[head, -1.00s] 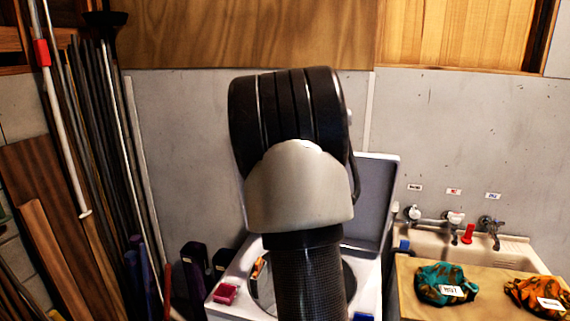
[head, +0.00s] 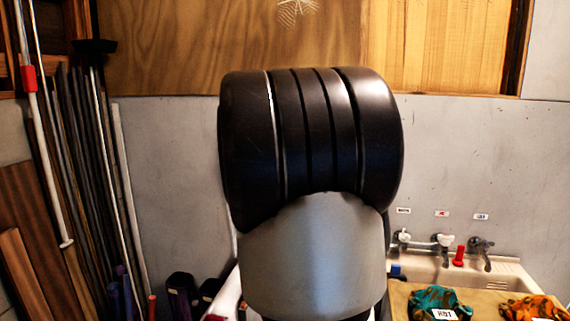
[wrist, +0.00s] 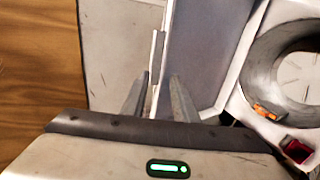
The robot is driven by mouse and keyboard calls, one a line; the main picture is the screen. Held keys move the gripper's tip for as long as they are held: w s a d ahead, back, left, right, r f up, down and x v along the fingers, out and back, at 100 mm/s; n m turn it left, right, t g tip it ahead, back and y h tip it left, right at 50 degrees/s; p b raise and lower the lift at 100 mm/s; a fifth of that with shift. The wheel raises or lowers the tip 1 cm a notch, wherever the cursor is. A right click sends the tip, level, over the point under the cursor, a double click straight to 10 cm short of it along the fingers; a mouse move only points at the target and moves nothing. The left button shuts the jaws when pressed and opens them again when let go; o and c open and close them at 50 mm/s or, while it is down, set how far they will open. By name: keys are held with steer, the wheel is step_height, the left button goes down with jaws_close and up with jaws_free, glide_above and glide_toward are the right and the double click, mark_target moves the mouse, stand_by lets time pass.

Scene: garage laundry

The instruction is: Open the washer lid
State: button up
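The washer's white top (wrist: 236,103) shows at the right of the wrist view, with its round drum opening uncovered. The grey-blue lid panel (wrist: 205,50) stands raised beside the opening. My gripper (wrist: 160,75) has its two fingers apart, near the lid's outer edge and in front of the wall. A pale strip shows between the fingers; I cannot tell whether they touch the lid. In the head view my arm hides the lid and most of the washer; only a white corner of the washer (head: 229,291) shows.
A sink (head: 505,270) with taps stands to the right, with teal (head: 440,302) and orange (head: 530,307) cloths on a board in front. Poles and boards (head: 75,170) lean at the left. A red box (wrist: 297,150) sits on the washer top.

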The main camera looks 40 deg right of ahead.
steer(key=v, duration=0.8)
steer(key=shift+b, duration=0.4)
steer(key=shift+s+a+r, duration=0.1)
steer(key=shift+s, duration=0.05)
